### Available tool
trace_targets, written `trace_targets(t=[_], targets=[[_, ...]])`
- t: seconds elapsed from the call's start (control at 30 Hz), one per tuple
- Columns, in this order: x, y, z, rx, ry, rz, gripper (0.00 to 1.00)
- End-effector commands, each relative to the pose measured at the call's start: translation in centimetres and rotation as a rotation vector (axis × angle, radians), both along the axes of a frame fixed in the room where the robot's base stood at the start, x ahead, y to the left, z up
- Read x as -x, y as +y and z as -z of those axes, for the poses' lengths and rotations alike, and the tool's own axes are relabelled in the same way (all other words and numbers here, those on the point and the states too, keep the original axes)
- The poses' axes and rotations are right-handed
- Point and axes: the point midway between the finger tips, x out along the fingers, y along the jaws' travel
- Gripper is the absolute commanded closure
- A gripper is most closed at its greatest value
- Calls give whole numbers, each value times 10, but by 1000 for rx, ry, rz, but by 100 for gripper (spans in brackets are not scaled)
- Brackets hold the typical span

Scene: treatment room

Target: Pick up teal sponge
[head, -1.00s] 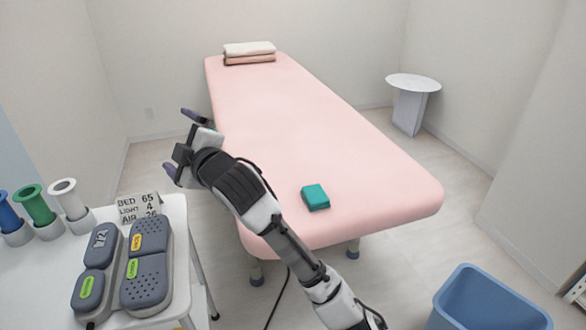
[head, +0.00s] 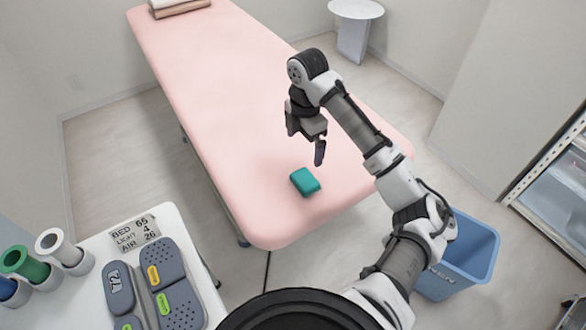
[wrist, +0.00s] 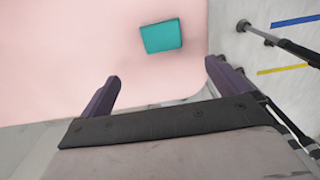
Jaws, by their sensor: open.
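The teal sponge (head: 305,181) lies on the pink treatment bed (head: 225,90), near its front end. In the wrist view the sponge (wrist: 161,36) sits on the bed ahead of the fingers and between their lines, apart from both. My gripper (head: 306,143) is open and empty. It hangs above the bed, just behind the sponge in the head view, pointing down. In the wrist view the two dark purple fingertips of my gripper (wrist: 160,88) are spread wide. Nothing hides the sponge.
A white side table (head: 85,300) at the lower left holds grey pedal-like controls (head: 172,285), a label card (head: 135,232) and coloured rolls (head: 28,265). A blue bin (head: 462,252) stands right of the bed. Folded towels (head: 180,6) lie at the bed's far end.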

Motion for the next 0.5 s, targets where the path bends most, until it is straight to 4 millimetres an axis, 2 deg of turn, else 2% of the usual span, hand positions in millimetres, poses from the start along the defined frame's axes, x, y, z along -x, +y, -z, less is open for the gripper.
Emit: trace_targets(t=[0.33, 0.5], targets=[[2, -1, 57, -2, 10, 0, 0], [1, -2, 78, 2, 6, 1, 0]])
